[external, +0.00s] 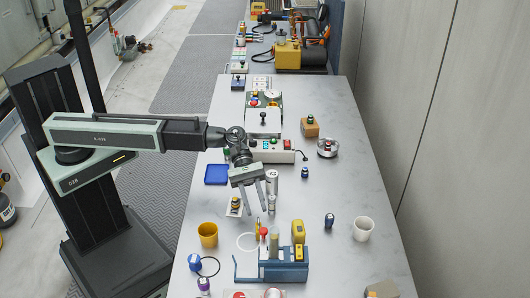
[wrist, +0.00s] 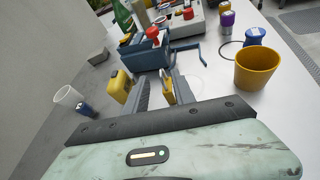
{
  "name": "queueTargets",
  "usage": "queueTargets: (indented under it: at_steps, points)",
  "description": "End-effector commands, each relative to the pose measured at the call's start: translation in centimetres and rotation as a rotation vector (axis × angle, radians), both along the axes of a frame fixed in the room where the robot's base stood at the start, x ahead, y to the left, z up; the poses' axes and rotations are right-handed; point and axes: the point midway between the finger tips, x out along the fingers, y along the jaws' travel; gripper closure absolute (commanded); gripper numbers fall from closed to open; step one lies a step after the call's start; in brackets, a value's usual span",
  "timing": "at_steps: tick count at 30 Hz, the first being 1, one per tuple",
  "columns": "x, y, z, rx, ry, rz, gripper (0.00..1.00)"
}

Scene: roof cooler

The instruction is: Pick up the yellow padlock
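My gripper (external: 259,208) is open and points down above the worktop, with nothing held. It also shows in the wrist view (wrist: 164,82). I cannot tell for sure which yellow item is the padlock.
The blue holder (external: 275,271) has a side handle. A yellow cup (external: 208,235) stands left, a white cup (external: 363,228) right, and a dark blue item (external: 329,220) between holder and white cup. A blue tray (external: 217,174) lies at the left edge. The right front worktop is fairly clear.

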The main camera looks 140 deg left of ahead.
Motion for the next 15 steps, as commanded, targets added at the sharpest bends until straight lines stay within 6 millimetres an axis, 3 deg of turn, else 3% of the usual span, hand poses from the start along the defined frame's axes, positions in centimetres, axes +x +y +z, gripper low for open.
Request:
queueTargets:
  at_steps: [3,10,15]
  points:
    - [1.4,-0.7,-0.9,0.001,0.001,-0.003,0.69]
    - [2.3,-1.3,-1.4,0.003,0.001,-0.003,0.69]
    - [4.8,-2.5,-2.8,0.003,0.001,-0.004,0.69]
